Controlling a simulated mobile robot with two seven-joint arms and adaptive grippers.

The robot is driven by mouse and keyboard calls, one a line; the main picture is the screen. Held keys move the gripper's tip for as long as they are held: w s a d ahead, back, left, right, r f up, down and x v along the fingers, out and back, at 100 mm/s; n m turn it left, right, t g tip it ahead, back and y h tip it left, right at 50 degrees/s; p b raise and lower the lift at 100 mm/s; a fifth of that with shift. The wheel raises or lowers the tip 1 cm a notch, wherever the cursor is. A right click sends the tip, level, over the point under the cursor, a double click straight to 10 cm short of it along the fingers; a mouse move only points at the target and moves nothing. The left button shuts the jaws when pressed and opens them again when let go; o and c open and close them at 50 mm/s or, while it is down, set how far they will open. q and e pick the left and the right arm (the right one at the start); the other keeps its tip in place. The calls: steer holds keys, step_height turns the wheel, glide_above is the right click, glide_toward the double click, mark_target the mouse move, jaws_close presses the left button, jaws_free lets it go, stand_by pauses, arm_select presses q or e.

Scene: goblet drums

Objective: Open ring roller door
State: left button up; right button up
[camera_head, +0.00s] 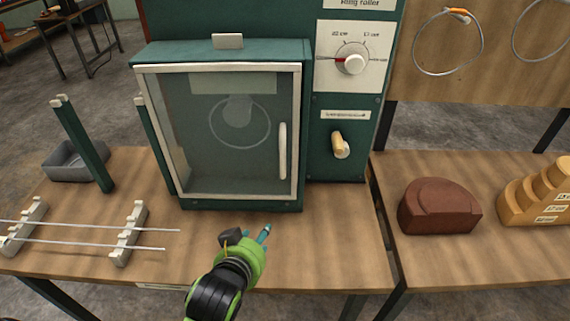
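The ring roller (308,80) is a dark green machine on the wooden table. Its door (215,140) is a glass panel in a pale frame and appears closed. A pale vertical handle (282,150) is on the door's right side. A metal ring (240,148) shows dimly behind the glass. My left gripper (249,236) is in front of and below the door, over the table's front part. Its fingertips look apart, with nothing between them, and it does not touch the handle. My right gripper is not in view.
Right of the door are a dial (354,63) and a wooden-knobbed lever (339,145). Metal rods (85,243) rest on pale holders at left. A brown block (438,206) and a stepped wooden piece (540,195) stand on the right table. The table right of my gripper is clear.

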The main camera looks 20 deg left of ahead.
mark_target(284, 149)
arm_select(q)
steer(key=w+d+r+n+t, duration=0.1)
steer(key=w+r+t, duration=0.25)
steer(key=r, duration=0.45)
steer(key=w+d+r+t, duration=0.2)
steer(key=w+r+t, duration=0.15)
steer(key=r, duration=0.35)
steer(key=shift+y, duration=0.4)
steer(key=w, duration=0.2)
steer(key=w+p, duration=0.1)
steer(key=w, duration=0.1)
steer(key=w+a+p, duration=0.1)
steer(key=w, duration=0.1)
steer(key=shift+w, duration=0.45)
steer(key=shift+f, duration=0.1)
jaws_close()
